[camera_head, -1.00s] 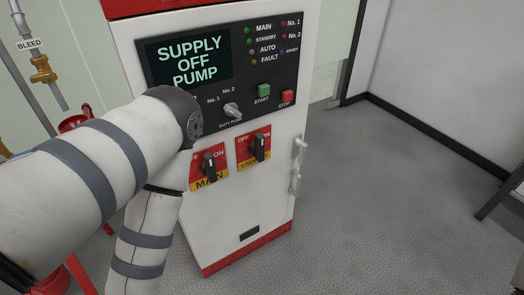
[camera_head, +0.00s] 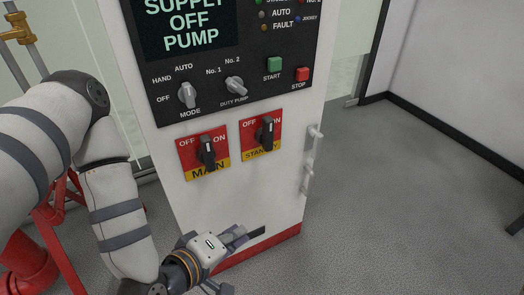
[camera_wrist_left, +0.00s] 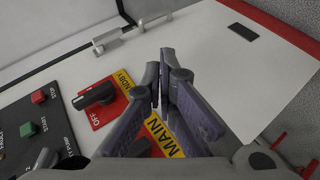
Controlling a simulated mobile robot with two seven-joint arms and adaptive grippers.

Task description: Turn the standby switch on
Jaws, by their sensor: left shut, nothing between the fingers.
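The standby switch (camera_head: 266,133) is a black rotary handle on a red and yellow plate, on the front of a white cabinet. OFF is printed at its upper left, and its handle stands roughly upright. In the left wrist view the standby switch (camera_wrist_left: 95,95) lies left of the fingers, and its label is partly hidden by them. My left gripper (camera_head: 240,236) is below the switches, in front of the lower cabinet. Its fingers (camera_wrist_left: 160,72) are shut and empty, apart from the standby handle. My right gripper is out of view.
The similar main switch (camera_head: 206,151) sits just left of standby. Above are the mode knob (camera_head: 187,95), duty pump knob (camera_head: 235,86), green start button (camera_head: 274,64) and red stop button (camera_head: 302,75). A door handle (camera_head: 310,160) projects at right. The floor there is clear.

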